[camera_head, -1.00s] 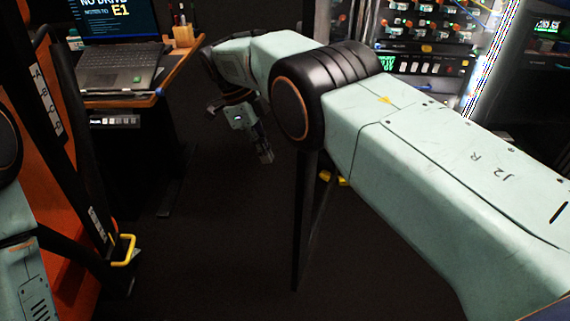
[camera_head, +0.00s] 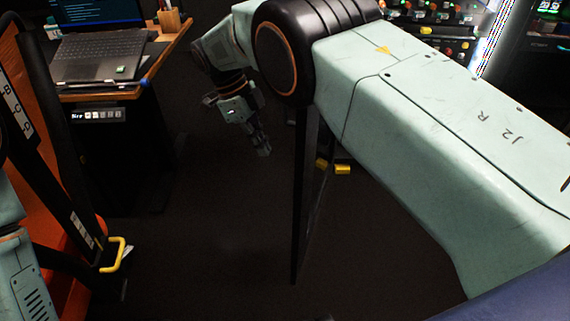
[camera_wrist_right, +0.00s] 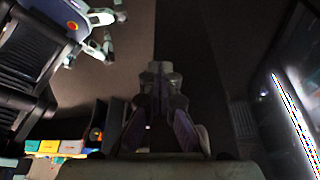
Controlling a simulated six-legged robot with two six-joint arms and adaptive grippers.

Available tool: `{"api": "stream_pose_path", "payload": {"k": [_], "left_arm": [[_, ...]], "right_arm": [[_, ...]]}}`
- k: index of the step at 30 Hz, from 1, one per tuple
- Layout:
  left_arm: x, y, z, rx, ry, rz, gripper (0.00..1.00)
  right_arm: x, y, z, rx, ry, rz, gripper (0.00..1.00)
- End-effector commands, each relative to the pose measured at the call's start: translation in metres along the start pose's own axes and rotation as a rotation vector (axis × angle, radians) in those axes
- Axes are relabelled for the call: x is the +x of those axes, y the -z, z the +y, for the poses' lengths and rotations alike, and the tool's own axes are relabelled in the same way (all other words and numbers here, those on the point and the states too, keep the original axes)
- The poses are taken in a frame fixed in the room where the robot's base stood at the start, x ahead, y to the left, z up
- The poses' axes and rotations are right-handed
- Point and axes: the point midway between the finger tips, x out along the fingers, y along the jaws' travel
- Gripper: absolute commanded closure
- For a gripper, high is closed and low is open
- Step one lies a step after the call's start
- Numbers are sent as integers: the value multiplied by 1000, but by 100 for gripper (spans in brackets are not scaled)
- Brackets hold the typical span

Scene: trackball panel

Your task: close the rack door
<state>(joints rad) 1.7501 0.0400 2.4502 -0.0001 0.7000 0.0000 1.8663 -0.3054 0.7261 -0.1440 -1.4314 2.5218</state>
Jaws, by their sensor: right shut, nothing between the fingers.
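A dark, thin upright panel (camera_head: 302,215), which looks like the rack door seen nearly edge-on, stands below my right arm's elbow. The arm hides its upper part. Small yellow pieces (camera_head: 342,169) show just right of it, perhaps its handle. The lit rack (camera_head: 440,40) is behind my arm at the upper right. My right gripper (camera_head: 262,148) is shut and empty, pointing down over the dark floor, left of the panel and apart from it. It also shows in the right wrist view (camera_wrist_right: 165,75), with nothing between its fingers. My left gripper is out of view.
A desk (camera_head: 165,55) with a laptop (camera_head: 100,50) stands at the upper left. An orange and black frame (camera_head: 75,240) with a yellow handle (camera_head: 118,254) is at the left. Dark floor (camera_head: 215,240) lies open between. A bright strip (camera_wrist_right: 292,112) runs along the right of the wrist view.

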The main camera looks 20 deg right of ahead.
Motion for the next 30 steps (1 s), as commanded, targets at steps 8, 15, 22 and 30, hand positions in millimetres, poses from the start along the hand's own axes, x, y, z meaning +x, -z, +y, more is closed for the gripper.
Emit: {"api": "stream_pose_path", "payload": {"k": [8, 15, 22, 30], "left_arm": [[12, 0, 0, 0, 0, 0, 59], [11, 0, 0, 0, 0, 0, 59], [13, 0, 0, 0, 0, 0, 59], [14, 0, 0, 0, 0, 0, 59]], "right_arm": [[53, 0, -2, 0, -2, 2, 100], [56, 19, -3, 1, 0, 1, 100], [61, 32, -3, 0, -1, 1, 100], [62, 35, -3, -1, 0, 0, 100]]}}
